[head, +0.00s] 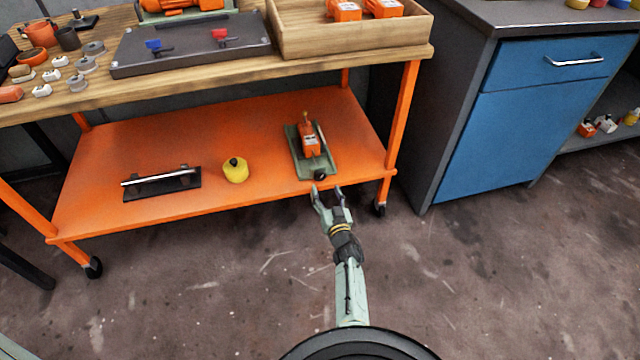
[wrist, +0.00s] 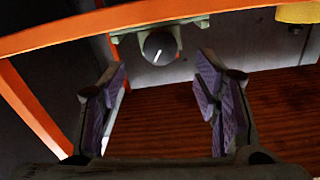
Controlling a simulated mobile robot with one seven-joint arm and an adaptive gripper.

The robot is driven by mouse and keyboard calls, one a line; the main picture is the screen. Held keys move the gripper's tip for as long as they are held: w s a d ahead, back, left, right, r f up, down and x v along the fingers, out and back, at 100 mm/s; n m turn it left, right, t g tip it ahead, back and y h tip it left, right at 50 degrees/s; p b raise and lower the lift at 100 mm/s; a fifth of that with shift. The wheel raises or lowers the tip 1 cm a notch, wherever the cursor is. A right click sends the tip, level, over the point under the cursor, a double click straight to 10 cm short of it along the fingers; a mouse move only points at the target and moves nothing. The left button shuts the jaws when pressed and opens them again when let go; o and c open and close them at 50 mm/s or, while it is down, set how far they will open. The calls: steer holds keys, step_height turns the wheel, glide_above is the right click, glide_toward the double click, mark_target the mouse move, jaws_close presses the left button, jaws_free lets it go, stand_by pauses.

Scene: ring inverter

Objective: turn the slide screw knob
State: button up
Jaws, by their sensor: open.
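The slide screw (head: 312,155) sits on the lower orange shelf near its right end. It has a green base and an orange block on top. Its round dark knob (head: 319,175) is at the end facing me, at the shelf's front edge. In the wrist view the knob (wrist: 158,47) shows a white line mark and lies between the fingers in the picture, beyond their tips. My gripper (head: 327,192) is open and empty, just in front of the knob, apart from it. In the wrist view my gripper (wrist: 162,78) has both padded fingers spread wide.
A yellow round object (head: 235,170) and a black plate with a metal bar (head: 161,183) stand left of the slide screw on the shelf (head: 200,140). An orange table leg (head: 401,130) is close on the right. A blue cabinet (head: 535,130) stands further right.

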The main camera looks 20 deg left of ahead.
mark_target(320, 177)
steer(key=b+x, duration=0.2)
steer(key=x, duration=0.2)
steer(key=shift+w+a+f, duration=0.15)
steer(key=shift+w+a, duration=0.45)
steer(key=shift+w, duration=0.25)
steer(key=shift+c, duration=0.2)
steer(key=c, duration=1.1)
steer(key=shift+n, duration=0.3)
steer(key=shift+s+n+b, duration=0.1)
steer(key=shift+n+b, duration=0.9)
steer(key=shift+n, duration=1.6)
steer(key=shift+a, duration=0.1)
